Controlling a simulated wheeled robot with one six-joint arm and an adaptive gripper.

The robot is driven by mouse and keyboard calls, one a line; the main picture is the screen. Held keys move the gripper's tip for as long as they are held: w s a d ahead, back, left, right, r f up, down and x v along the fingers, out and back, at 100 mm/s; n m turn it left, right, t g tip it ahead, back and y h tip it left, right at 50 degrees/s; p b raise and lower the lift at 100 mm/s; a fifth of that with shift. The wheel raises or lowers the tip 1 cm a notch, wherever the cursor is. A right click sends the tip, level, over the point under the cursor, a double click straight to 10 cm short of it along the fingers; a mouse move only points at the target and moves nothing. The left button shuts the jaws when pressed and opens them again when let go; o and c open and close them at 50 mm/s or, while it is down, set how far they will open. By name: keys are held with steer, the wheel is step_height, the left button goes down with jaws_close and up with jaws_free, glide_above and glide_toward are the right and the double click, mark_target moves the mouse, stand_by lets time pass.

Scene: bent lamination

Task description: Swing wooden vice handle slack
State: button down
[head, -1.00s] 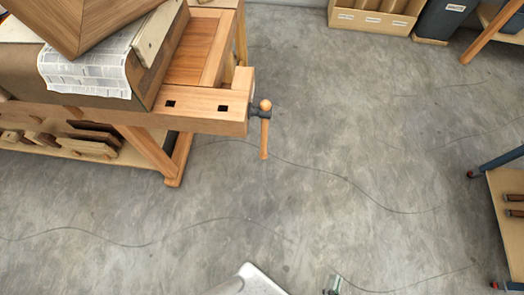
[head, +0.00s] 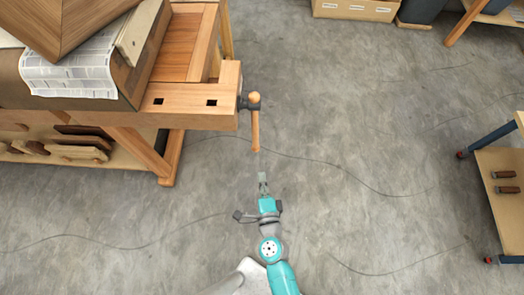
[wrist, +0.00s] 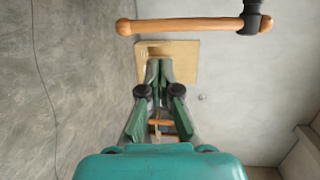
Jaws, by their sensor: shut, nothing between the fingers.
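The wooden vice handle (head: 255,128) hangs nearly upright from the dark metal vice screw (head: 246,102) at the right end of the workbench. In the wrist view the handle (wrist: 180,26) lies across the top, with its dark metal hub (wrist: 252,17) at the right. My gripper (head: 263,177) is just below the handle's lower end in the head view, apart from it. In the wrist view my gripper (wrist: 159,64) has its fingertips together, pointing toward the handle, with nothing between them.
The wooden workbench (head: 195,119) fills the upper left, with newspaper (head: 75,72) and a wooden panel on top. A shelf trolley (head: 490,160) stands at the right. Cardboard boxes (head: 352,9) are at the back. The concrete floor around my gripper is clear.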

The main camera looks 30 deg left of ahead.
mark_target(256, 140)
steer(key=x, duration=1.3)
steer(key=shift+w, duration=0.15)
steer(key=shift+a+f, duration=0.1)
